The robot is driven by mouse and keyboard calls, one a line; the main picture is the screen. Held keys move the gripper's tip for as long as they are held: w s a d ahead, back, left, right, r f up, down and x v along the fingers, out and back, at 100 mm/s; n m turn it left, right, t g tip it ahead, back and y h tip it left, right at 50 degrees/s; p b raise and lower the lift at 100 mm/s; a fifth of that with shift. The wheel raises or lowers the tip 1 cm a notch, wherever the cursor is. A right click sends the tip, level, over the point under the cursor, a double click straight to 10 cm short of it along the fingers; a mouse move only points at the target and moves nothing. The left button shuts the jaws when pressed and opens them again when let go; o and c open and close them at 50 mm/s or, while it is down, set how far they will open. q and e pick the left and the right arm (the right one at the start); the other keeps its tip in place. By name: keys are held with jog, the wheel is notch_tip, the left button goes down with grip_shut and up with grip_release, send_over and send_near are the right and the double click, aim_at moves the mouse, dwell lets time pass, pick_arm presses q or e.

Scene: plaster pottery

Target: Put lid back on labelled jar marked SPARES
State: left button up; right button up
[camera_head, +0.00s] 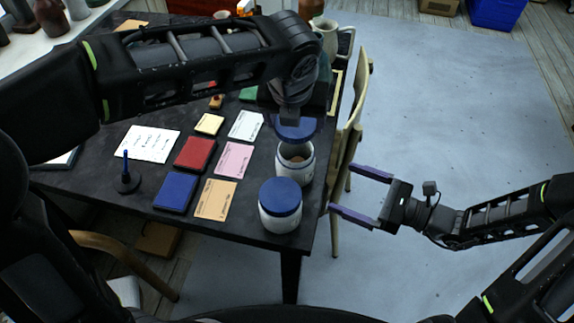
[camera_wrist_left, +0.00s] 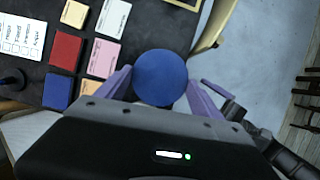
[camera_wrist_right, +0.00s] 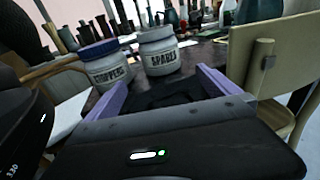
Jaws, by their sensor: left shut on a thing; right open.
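The open SPARES jar (camera_head: 296,170) is white and stands near the table's right edge. Its label shows in the right wrist view (camera_wrist_right: 160,58). My left gripper (camera_head: 291,112) is shut on a round blue lid (camera_head: 296,131). The lid is above the back of the jar's mouth in the head view, with a gap showing the inside. In the left wrist view the lid (camera_wrist_left: 160,78) sits between the purple fingers and hides the jar. My right gripper (camera_head: 347,191) is open and empty, off the table's right edge.
A second white jar (camera_head: 281,212) with its blue lid on stands in front of the open one; its label ends in "PPERS" (camera_wrist_right: 108,70). Ink pads (camera_head: 194,153), cards and a stamp (camera_head: 126,178) lie left. A wooden chair (camera_head: 350,130) stands against the table's right side.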

aim_at(313, 168)
pick_arm(q)
jog(key=shift+w+m, duration=0.1)
jog(key=shift+m, duration=0.2)
jog(key=shift+d, duration=0.1)
pick_arm(e)
jog(key=shift+w+r+t+y, duration=0.1)
jog(key=shift+r+t+y, duration=0.2)
jog(key=shift+r, duration=0.65)
jog(key=x, duration=1.2)
jog(key=c, duration=2)
pick_arm(q)
jog(key=shift+f, duration=2.5)
